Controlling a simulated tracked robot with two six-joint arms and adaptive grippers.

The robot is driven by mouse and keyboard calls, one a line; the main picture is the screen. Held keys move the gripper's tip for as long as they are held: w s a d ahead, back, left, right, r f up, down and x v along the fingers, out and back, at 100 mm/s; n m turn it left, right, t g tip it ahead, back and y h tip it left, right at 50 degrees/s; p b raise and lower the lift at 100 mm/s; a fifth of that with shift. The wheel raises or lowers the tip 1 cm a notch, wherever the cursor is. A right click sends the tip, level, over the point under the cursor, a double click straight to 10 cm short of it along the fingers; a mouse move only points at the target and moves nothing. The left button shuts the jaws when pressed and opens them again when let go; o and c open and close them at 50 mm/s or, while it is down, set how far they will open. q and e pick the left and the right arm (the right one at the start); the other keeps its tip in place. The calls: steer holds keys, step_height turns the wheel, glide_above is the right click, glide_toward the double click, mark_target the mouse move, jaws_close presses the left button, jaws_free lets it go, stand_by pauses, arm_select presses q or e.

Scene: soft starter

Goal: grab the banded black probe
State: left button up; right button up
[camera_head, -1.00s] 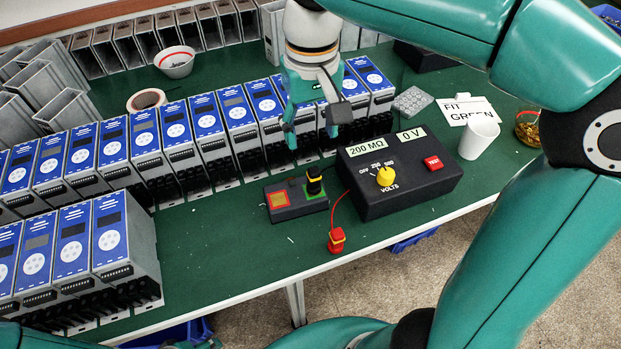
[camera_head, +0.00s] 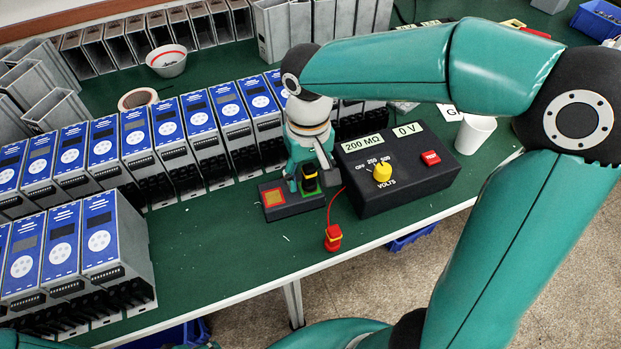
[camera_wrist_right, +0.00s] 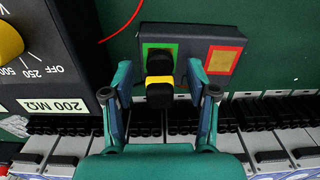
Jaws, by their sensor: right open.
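The black probe with a yellow band (camera_head: 309,179) stands in the green-framed place of a small dark holder (camera_head: 272,212). In the right wrist view the probe (camera_wrist_right: 159,82) shows between the two fingers, with space on both sides. My right gripper (camera_head: 308,184) is open around or just above it; the exact height is hard to tell. It also shows open in the right wrist view (camera_wrist_right: 160,76). The holder's red-framed yellow square (camera_wrist_right: 223,60) is empty. My left gripper cannot be made out in the head view.
The black tester (camera_head: 408,190) with a yellow dial stands close to the right of the holder. A red probe (camera_head: 333,238) on a red wire lies near the table's front edge. Rows of blue-faced units (camera_head: 137,136) stand behind and left.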

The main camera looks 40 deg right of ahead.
steer(key=shift+f, duration=0.1)
steer(key=shift+c, duration=0.2)
steer(key=c, duration=1.1)
jaws_close()
